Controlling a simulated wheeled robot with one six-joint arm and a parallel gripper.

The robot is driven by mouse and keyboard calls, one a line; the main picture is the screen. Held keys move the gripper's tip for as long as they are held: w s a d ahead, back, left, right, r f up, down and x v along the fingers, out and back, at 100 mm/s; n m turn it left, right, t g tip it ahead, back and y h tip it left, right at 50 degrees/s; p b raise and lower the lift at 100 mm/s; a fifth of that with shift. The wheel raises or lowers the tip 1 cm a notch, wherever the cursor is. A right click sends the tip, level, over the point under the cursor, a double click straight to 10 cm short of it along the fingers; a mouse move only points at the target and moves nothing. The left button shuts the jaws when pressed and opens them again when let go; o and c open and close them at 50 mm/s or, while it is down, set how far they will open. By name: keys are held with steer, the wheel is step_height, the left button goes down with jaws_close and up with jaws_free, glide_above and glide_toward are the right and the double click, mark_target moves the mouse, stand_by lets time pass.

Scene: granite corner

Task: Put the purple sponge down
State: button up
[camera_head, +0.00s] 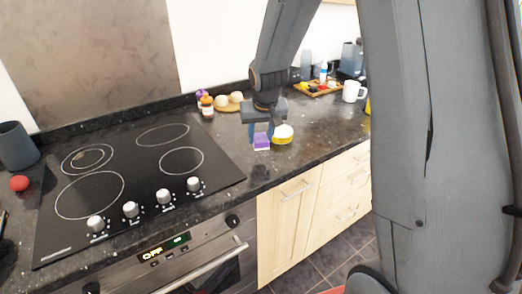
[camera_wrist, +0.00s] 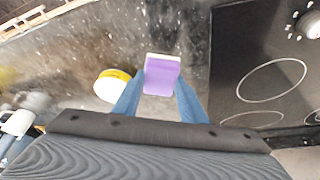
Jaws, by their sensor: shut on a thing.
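The purple sponge (camera_head: 262,140) is held in my gripper (camera_head: 260,134) over the dark granite counter (camera_head: 325,122), just right of the hob. In the wrist view the purple sponge (camera_wrist: 161,78), with a paler end, sits between the two blue fingers of my gripper (camera_wrist: 161,82). The fingers are shut on its sides. The sponge appears a little above the counter; the exact gap is hard to tell. Parts of its sides are hidden by the fingers.
A yellow and white round container (camera_head: 283,134) stands close beside the sponge. The black hob (camera_head: 135,175) lies to the left. Spice bottles (camera_head: 206,105), a wooden tray (camera_head: 319,91) and a white mug (camera_head: 352,92) stand farther back. Bare counter lies near the front edge.

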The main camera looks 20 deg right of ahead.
steer(key=shift+f+p, duration=0.35)
steer(key=shift+f, duration=2.35)
steer(key=shift+f, duration=0.1)
steer(key=o, duration=1.3)
steer(key=shift+o, duration=0.2)
steer(key=shift+r, duration=0.2)
steer(key=b+v, duration=0.3)
steer(key=v, duration=0.9)
steer(key=s+f+g, duration=0.1)
steer(key=s+f, duration=0.2)
steer(key=s, duration=0.7)
steer(key=s+f+g, duration=0.2)
steer(key=s+f, duration=0.2)
steer(key=s, duration=0.6)
steer(key=shift+d+n, duration=0.25)
steer(key=shift+n, duration=0.15)
